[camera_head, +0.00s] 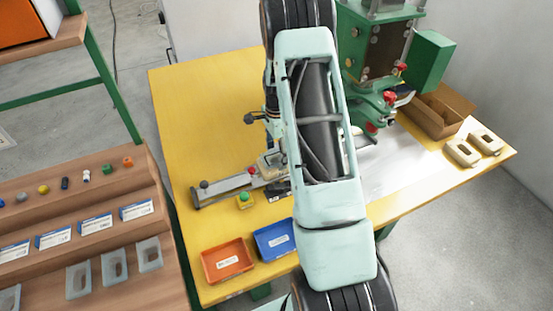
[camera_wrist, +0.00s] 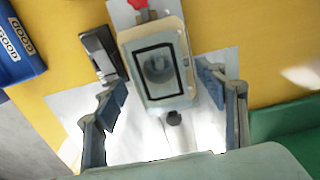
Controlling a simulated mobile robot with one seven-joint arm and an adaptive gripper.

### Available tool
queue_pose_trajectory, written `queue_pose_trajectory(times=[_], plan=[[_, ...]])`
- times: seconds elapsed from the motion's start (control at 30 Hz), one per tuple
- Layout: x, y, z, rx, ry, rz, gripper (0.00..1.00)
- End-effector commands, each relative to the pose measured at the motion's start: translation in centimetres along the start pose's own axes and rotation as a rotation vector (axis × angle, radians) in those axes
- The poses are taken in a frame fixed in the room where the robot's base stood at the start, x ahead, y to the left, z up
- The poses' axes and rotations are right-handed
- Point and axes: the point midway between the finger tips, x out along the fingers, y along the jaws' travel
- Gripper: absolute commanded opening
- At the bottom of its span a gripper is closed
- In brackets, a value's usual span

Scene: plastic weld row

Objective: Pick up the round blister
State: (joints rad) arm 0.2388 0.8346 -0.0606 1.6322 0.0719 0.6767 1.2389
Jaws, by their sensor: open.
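In the wrist view, a pale fixture (camera_wrist: 183,84) with a black square frame lies ahead of my gripper. A round, greyish, see-through shape that looks like the round blister (camera_wrist: 158,68) sits inside the frame. My gripper (camera_wrist: 162,84) is open, with one dark blue finger on the left and one on the right of the fixture. Nothing is held between them, and I cannot tell their height above the fixture. In the head view my arm hides the gripper and the blister; only the left part of the fixture (camera_head: 270,163) shows.
A blue bin (camera_head: 273,241) and an orange bin (camera_head: 227,261) stand at the yellow table's (camera_head: 185,115) front edge. A green press (camera_head: 428,62) and a cardboard box (camera_head: 420,119) stand behind right. A black device (camera_wrist: 100,52) lies close left of the fixture. A wooden rack (camera_head: 120,187) is at left.

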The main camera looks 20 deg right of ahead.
Motion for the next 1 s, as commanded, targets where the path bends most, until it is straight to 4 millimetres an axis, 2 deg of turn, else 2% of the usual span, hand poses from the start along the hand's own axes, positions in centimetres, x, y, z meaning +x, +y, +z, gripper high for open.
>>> queue_pose_trajectory(times=[0.8,1.0], plan=[[0.46,0.00,-0.01,0.000,0.000,0.000,0.65],[0.46,0.00,-0.01,0.000,0.000,0.000,0.43]])
